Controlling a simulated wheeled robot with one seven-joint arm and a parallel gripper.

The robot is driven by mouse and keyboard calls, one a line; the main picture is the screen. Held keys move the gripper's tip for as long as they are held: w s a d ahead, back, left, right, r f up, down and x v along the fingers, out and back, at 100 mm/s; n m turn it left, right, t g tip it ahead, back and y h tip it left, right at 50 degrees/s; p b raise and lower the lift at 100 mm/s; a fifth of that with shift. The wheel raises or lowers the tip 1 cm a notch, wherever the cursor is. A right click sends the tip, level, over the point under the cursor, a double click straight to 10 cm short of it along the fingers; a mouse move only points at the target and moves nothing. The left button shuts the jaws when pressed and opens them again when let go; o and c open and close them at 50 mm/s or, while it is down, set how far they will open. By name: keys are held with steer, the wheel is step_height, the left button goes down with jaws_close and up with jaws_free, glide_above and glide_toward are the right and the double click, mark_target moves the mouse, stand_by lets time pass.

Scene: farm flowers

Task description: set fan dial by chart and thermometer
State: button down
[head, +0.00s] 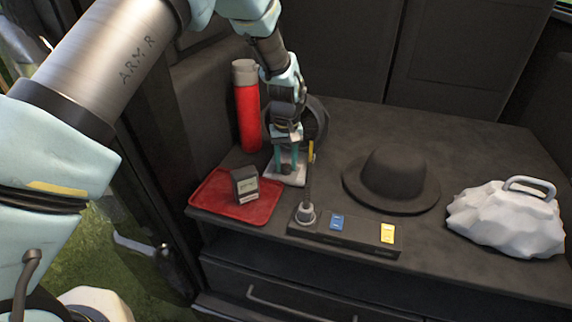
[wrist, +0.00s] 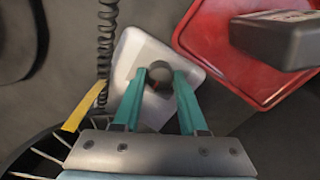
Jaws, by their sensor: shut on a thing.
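The fan dial is a dark grey round knob (wrist: 158,90) with a small red mark, on a white control plate (wrist: 133,55). My gripper (wrist: 160,77) has its two teal fingers closed on either side of the knob. The black fan (head: 318,124) stands just behind, partly covered by my arm. A small dark device with a grey display (head: 245,186), possibly the thermometer, stands on the red tray (head: 268,208); its reading is too small. I cannot make out a chart.
A red bottle with a grey cap (head: 247,110) stands left of the fan. A yellow strip (head: 311,152) and a coiled cord (wrist: 107,40) are beside the plate. A black switch box (head: 362,236), a dark hat (head: 392,178) and a white bag (head: 505,222) lie to the right.

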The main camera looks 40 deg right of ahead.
mark_target(286, 166)
steer(key=shift+m, duration=1.4)
steer(key=shift+c, duration=2.2)
jaws_free()
step_height(286, 166, up, 11)
steer(key=b, duration=0.2)
steer(key=shift+f, duration=0.1)
